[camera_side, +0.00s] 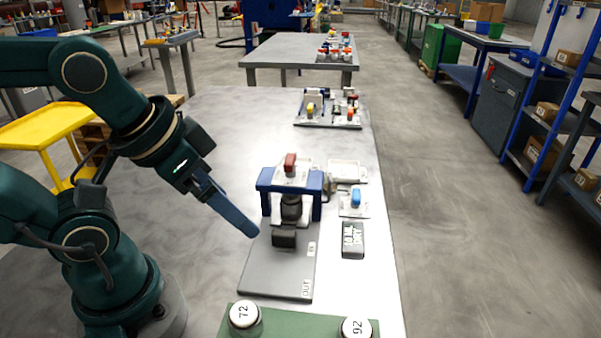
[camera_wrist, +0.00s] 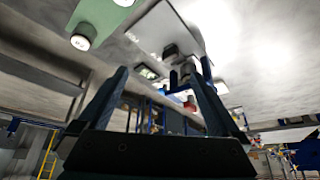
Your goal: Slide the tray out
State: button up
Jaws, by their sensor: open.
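The press, a blue frame (camera_side: 264,180) with a red handle (camera_side: 290,160) on top, stands on a grey base plate (camera_side: 275,275) marked IN and OUT. A dark block (camera_side: 284,238), which looks like the tray's front or handle, sits at the frame's near side by the IN mark. The rest of the tray inside is hidden. My gripper (camera_side: 252,231) is left of this block, above the plate's left edge and apart from it. In the wrist view my gripper (camera_wrist: 163,66) is open and empty, with the dark block (camera_wrist: 170,51) and plate (camera_wrist: 155,30) beyond its fingers.
A white tray-like dish (camera_side: 347,171) and a blue-handled part (camera_side: 356,197) lie right of the press. A black labelled box (camera_side: 352,240) is beside the plate. A green mat (camera_side: 290,322) with jars marked 72 (camera_side: 243,314) and 92 (camera_side: 356,328) is in front. The tabletop left is clear.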

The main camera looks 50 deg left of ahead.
dwell(0.4)
jog(key=shift+c, duration=1.2)
jog(key=n+g, duration=0.5)
jog(key=n, duration=0.4)
send_over(284, 233)
notch_tip(284, 233, down, 6)
jog(key=shift+w+f, duration=0.15)
jog(key=shift+f, duration=0.05)
jog(key=shift+a+f+g, duration=0.1)
jog(key=shift+f+g, duration=0.2)
jog(key=shift+f, duration=2.65)
